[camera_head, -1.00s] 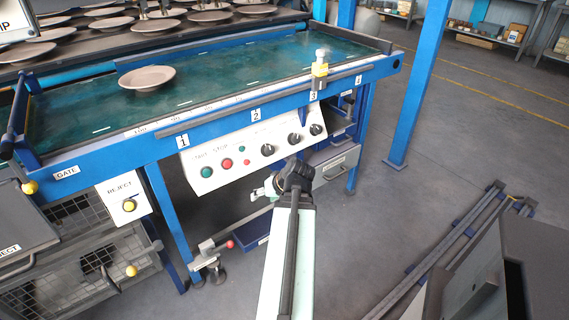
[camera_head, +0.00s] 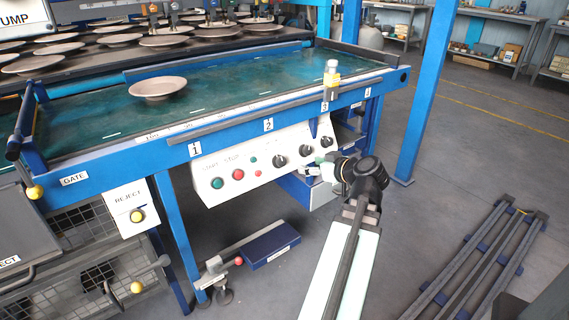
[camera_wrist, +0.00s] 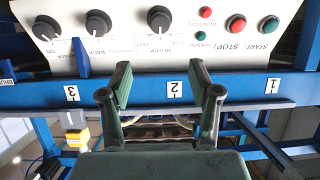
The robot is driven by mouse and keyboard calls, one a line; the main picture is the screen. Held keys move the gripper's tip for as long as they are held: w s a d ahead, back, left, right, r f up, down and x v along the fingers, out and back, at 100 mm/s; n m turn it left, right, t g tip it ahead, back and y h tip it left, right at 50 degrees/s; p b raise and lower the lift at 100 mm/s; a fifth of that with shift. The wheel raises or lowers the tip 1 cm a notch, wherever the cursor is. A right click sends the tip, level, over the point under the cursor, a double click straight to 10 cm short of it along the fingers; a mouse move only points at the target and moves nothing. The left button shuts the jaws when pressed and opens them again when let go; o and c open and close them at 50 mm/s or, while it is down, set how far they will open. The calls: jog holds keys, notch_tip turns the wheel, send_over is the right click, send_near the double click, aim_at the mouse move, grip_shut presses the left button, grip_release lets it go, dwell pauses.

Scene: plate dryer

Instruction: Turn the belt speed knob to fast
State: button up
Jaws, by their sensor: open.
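The white control panel (camera_head: 250,165) under the belt carries three dark round knobs, left (camera_head: 278,161), middle (camera_head: 305,151) and right (camera_head: 326,142). The wrist view shows the panel upside down, with the same knobs at right (camera_wrist: 159,18), middle (camera_wrist: 98,22) and left (camera_wrist: 47,27). My gripper (camera_head: 322,168) is near the panel's right end. In the wrist view my gripper (camera_wrist: 160,86) is open and empty, its fingers apart below the buttons-side knob. No contact with any knob shows.
Green (camera_head: 217,183) and red (camera_head: 238,174) buttons sit left of the knobs. The blue belt rail (camera_head: 225,141) runs above the panel. One plate (camera_head: 158,87) lies on the green belt (camera_head: 240,75). A blue post (camera_head: 425,100) stands at right, with floor free around it.

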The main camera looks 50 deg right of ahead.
aim_at(282, 161)
jog(key=b+x, duration=0.4)
jog(key=x, duration=1.1)
jog(key=shift+f, duration=0.2)
jog(key=c, duration=1.1)
